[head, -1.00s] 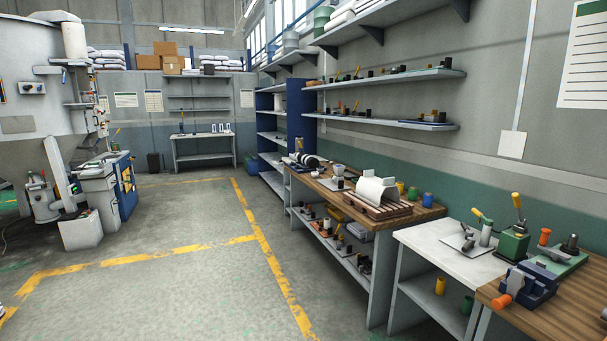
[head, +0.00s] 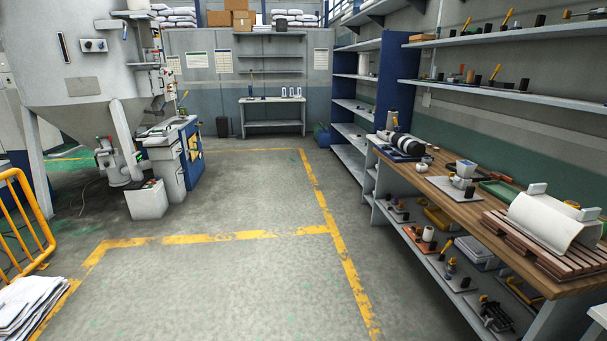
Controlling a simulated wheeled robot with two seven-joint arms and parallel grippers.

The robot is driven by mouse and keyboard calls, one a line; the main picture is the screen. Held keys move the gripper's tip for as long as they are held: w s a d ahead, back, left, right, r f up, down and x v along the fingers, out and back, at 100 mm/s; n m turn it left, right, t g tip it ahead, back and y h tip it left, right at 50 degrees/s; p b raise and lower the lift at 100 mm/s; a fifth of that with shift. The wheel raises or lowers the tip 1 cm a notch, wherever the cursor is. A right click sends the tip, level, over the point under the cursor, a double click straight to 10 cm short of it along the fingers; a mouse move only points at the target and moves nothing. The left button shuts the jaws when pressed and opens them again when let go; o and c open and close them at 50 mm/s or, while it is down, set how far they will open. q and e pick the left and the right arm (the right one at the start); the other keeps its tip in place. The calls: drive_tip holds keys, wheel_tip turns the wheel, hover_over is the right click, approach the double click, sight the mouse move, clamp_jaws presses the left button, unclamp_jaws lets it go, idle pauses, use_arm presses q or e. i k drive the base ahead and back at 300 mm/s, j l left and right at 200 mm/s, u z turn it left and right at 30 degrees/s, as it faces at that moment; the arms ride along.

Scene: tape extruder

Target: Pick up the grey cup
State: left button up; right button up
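A small pale grey cup-like item (head: 466,169) sits on the wooden-topped workbench (head: 449,190) at the right. It seems to rest on a small flat base, and it is too small to tell for sure that it is the grey cup. Neither of my grippers shows in the head view.
A white curved cover (head: 543,222) on a wooden pallet (head: 560,262) occupies the bench's near end. Lower shelves hold several small tools. A yellow railing (head: 22,222) and paper stack (head: 30,303) stand at left. The yellow-marked floor (head: 230,215) is clear.

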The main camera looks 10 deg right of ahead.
sight(427, 161)
drive_tip(key=i+z, duration=0.1)
drive_tip(key=i, duration=0.4)
drive_tip(key=i+z, duration=0.15)
drive_tip(key=i, duration=0.35)
drive_tip(key=i+z, duration=0.1)
drive_tip(key=i, duration=0.4)
drive_tip(key=i+z, duration=0.15)
drive_tip(key=i, duration=0.35)
drive_tip(key=i+j+z, duration=0.1)
drive_tip(key=i, duration=0.4)
drive_tip(key=i+j+z, duration=0.15)
drive_tip(key=i+j, duration=0.15)
drive_tip(key=i, duration=0.2)
drive_tip(key=i+j+z, duration=0.1)
drive_tip(key=i+j, duration=0.15)
drive_tip(key=i, duration=0.25)
